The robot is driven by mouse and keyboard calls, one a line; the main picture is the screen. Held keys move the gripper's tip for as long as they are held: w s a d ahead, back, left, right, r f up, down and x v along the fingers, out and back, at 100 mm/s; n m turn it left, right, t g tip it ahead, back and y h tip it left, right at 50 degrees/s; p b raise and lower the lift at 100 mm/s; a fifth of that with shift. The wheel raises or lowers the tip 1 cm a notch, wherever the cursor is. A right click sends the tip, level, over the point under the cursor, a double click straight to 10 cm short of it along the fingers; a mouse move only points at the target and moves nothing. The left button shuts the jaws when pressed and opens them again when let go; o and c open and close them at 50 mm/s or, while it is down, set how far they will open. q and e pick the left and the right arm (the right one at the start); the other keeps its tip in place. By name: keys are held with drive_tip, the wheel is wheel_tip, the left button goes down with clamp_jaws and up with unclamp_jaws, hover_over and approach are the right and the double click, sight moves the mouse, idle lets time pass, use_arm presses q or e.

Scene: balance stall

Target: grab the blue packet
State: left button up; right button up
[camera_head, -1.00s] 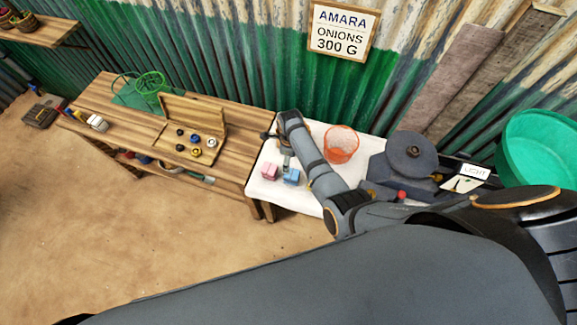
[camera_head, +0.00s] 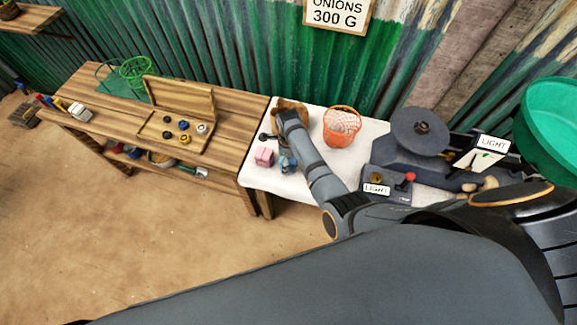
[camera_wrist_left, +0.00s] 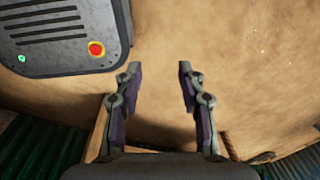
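The blue packet (camera_head: 293,168) is on the white-topped table in the head view, just right of the pink packet (camera_head: 264,156). It is partly covered by my right gripper (camera_head: 286,160), which is down at it. The fingers are small and dark there, so I cannot tell whether they are closed on it. My left gripper (camera_wrist_left: 158,70) shows in the left wrist view, open and empty above the brown floor, away from the packets. It is not visible in the head view.
An orange basket (camera_head: 341,126) stands behind the packets. A grey balance (camera_head: 415,133) and a LIGHT control box (camera_head: 388,184) stand to the right. A wooden bench (camera_head: 110,110) with an open wooden box (camera_head: 180,98) is at left. A green basin (camera_head: 550,125) is far right.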

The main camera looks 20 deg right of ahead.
drive_tip(key=shift+r, duration=0.1)
drive_tip(key=shift+c, duration=1.3)
drive_tip(key=shift+r, duration=0.1)
drive_tip(key=shift+c, duration=1.2)
drive_tip(key=c, duration=0.9)
use_arm(q)
drive_tip(key=shift+w+r+t, duration=0.25)
drive_tip(key=shift+w+t, duration=0.05)
drive_tip(key=shift+w, duration=0.8)
